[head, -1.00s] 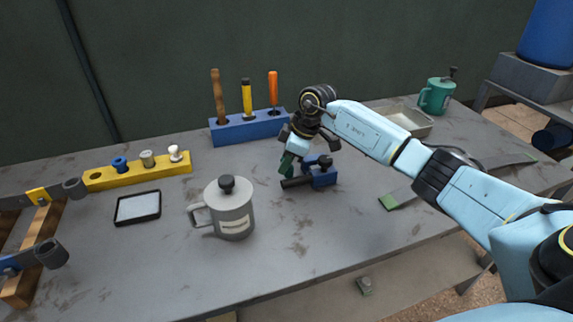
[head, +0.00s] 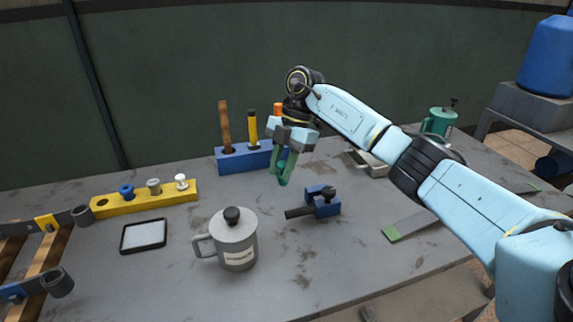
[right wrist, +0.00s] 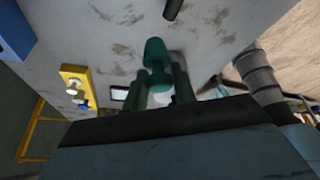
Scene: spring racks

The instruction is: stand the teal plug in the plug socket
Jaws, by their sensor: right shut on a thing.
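The teal plug (right wrist: 155,52) is between the fingertips of my right gripper (right wrist: 160,85) in the right wrist view. In the head view my right gripper (head: 283,177) points down, shut on the plug (head: 282,168), which the fingers partly cover. It hangs above the table, in front of the blue tool block. The yellow plug rack (head: 150,199) lies on the table at the left. It holds a blue, a grey and a white plug, and its left-end socket (head: 101,203) looks empty. The rack also shows in the right wrist view (right wrist: 76,76). My left gripper is out of view.
A blue clamp-like block (head: 326,206) lies below and right of the gripper. A grey lidded mug (head: 236,245) and a black-framed tray (head: 144,235) stand in front of the rack. The blue tool block (head: 234,160) holds upright tools behind.

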